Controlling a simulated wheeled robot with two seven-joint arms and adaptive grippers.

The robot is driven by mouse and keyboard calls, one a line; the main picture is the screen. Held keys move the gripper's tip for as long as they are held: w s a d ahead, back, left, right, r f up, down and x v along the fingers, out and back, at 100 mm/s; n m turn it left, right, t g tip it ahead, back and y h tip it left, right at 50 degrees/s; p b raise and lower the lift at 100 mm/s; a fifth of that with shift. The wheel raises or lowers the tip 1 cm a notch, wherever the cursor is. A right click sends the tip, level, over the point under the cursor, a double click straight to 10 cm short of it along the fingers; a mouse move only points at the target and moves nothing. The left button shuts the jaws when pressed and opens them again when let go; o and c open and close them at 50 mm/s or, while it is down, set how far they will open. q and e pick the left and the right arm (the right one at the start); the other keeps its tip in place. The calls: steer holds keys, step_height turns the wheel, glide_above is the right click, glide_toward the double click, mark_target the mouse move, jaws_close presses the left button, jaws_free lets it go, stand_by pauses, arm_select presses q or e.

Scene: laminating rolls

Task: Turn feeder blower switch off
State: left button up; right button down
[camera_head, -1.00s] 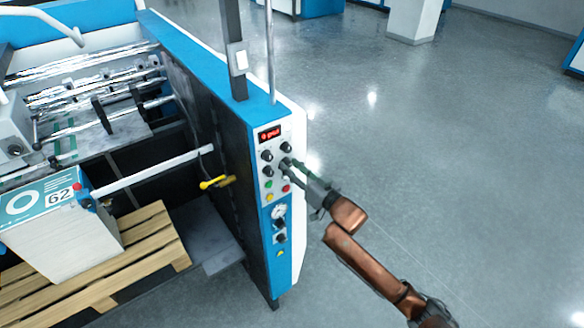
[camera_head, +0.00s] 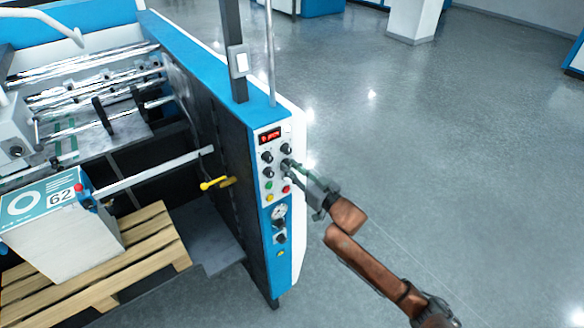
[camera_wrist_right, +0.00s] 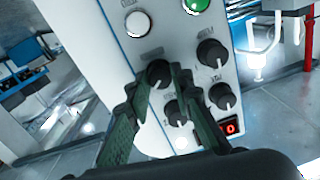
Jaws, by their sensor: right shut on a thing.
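The control panel (camera_head: 273,210) is on the end of the blue and white machine. It carries a red display (camera_head: 270,135), several black knobs and coloured buttons. My right gripper (camera_head: 288,166) reaches it from the right and is shut on the lower right black knob of the group below the display. In the right wrist view this knob (camera_wrist_right: 158,75) sits between my green-grey fingertips, its pointer mark partly visible. The picture there is nearly upside down, with the display (camera_wrist_right: 225,128) low. The labels are too small to read, so I cannot confirm which knob is the blower switch. My left gripper is out of view.
Another black knob (camera_wrist_right: 177,112) is close beside my fingers. The green button (camera_head: 268,184) and red button (camera_head: 286,188) sit below the knobs. A yellow handle (camera_head: 215,183) is left of the panel, above a wooden pallet (camera_head: 130,262). The floor to the right is clear.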

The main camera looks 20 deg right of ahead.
steer(key=n+p, duration=0.2)
steer(key=n, duration=0.3)
steer(key=shift+r, duration=0.15)
steer(key=n+p, duration=0.1)
steer(key=n, duration=0.3)
steer(key=shift+n+p, duration=0.4)
steer(key=shift+a, duration=0.1)
steer(key=c, duration=1.7)
jaws_free()
steer(key=shift+s, duration=0.15)
steer(key=v, duration=1.1)
steer(key=shift+s+r, duration=0.15)
steer(key=shift+s, duration=0.25)
